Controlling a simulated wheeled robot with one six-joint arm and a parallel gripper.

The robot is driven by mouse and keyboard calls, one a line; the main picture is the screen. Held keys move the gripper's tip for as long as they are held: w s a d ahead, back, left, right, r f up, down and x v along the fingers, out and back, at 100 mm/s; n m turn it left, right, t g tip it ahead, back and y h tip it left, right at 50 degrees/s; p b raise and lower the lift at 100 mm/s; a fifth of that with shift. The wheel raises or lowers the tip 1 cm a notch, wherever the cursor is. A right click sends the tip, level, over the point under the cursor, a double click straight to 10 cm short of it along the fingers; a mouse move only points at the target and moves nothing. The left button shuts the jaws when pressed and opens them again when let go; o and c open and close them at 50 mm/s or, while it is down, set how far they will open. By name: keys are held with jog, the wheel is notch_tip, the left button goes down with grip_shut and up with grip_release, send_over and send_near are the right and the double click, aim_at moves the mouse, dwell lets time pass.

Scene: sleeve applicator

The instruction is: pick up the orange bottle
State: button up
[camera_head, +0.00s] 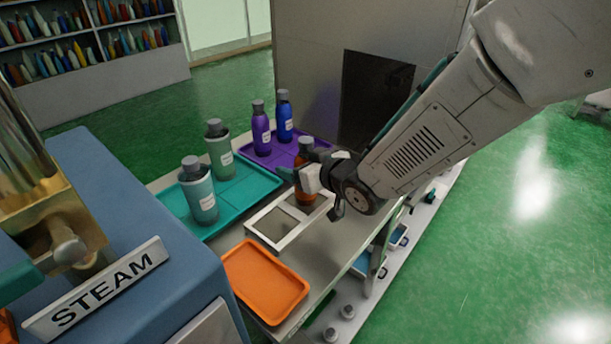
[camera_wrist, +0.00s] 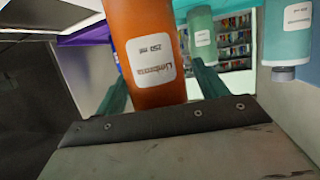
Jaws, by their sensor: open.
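In the wrist view the orange bottle (camera_wrist: 150,50) is large and close, with a white label, and appears between the two green fingers. My gripper (camera_head: 318,186) is open around or right beside the bottle; the fingers (camera_wrist: 160,85) show a gap on the right side of it. I cannot tell whether either finger touches it.
A teal tray (camera_head: 240,188) holds two green-teal bottles. A purple tray (camera_head: 315,146) holds a purple bottle (camera_head: 261,130) and a blue bottle (camera_head: 284,118). An empty orange tray (camera_head: 265,282) lies at the front. A blue STEAM machine (camera_head: 120,240) stands at left.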

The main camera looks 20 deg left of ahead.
jog(key=c, duration=1.2)
jog(key=shift+c, duration=0.8)
jog(key=shift+w+r, duration=0.1)
